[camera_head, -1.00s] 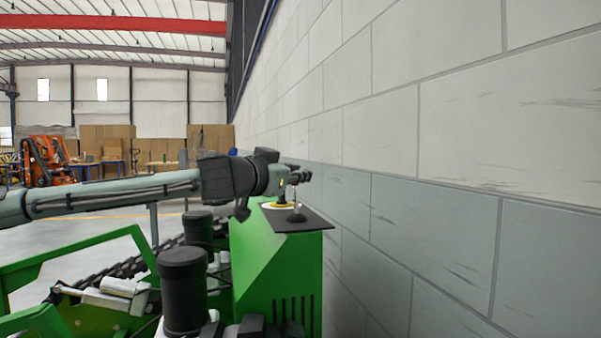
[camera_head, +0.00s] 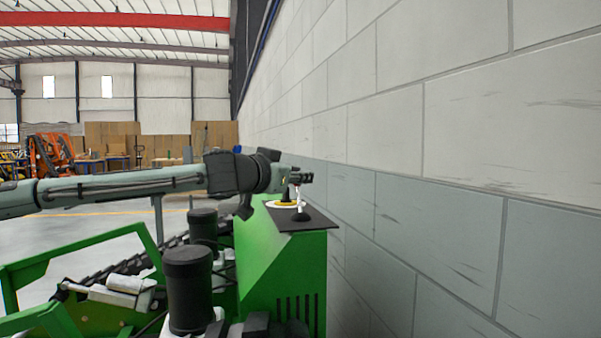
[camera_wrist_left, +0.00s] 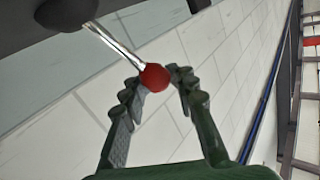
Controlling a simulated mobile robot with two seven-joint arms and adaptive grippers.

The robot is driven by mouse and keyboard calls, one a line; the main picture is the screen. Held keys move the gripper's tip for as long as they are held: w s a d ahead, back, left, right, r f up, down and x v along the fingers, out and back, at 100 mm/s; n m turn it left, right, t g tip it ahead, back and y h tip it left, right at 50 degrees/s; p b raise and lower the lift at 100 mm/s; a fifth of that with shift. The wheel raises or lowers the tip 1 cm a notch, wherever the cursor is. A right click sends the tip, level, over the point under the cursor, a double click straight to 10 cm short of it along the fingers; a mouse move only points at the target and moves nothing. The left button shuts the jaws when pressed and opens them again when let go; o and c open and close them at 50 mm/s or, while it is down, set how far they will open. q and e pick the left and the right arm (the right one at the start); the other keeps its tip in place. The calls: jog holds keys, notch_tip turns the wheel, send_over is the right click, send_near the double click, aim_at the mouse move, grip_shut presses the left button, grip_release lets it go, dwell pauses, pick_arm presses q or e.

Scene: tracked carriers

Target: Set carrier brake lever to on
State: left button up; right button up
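The carrier brake lever (camera_wrist_left: 118,45) has a metal rod, a red ball knob (camera_wrist_left: 155,77) and a dark base (camera_wrist_left: 66,12) in the left wrist view. The knob is hidden there. In the left wrist view, the gripper (camera_wrist_left: 160,82) has its fingers apart, with the knob between the fingertips, nearer the left finger. I cannot tell whether they touch. My right gripper is not in view.
A block wall (camera_head: 450,150) runs close along the right side of the carrier. Two black cylinders (camera_head: 188,290) rise from the carrier. Open floor lies to the left.

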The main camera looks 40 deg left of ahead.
pick_arm(q)
jog(key=o, duration=0.4)
jog(key=shift+s+a+f, duration=0.1)
jog(key=shift+a+f, duration=0.35)
jog(key=shift+f, duration=0.1)
jog(key=shift+c, duration=0.2)
jog(key=shift+r, duration=0.1)
jog(key=shift+d+r, duration=0.15)
jog(key=shift+s+r, duration=0.15)
jog(key=shift+s, duration=0.5)
jog(key=s+d, duration=0.1)
jog(key=s, duration=0.9)
jog(key=shift+s+d+r, duration=0.2)
jog(key=shift+s+r, duration=0.05)
jog(key=shift+s, duration=0.05)
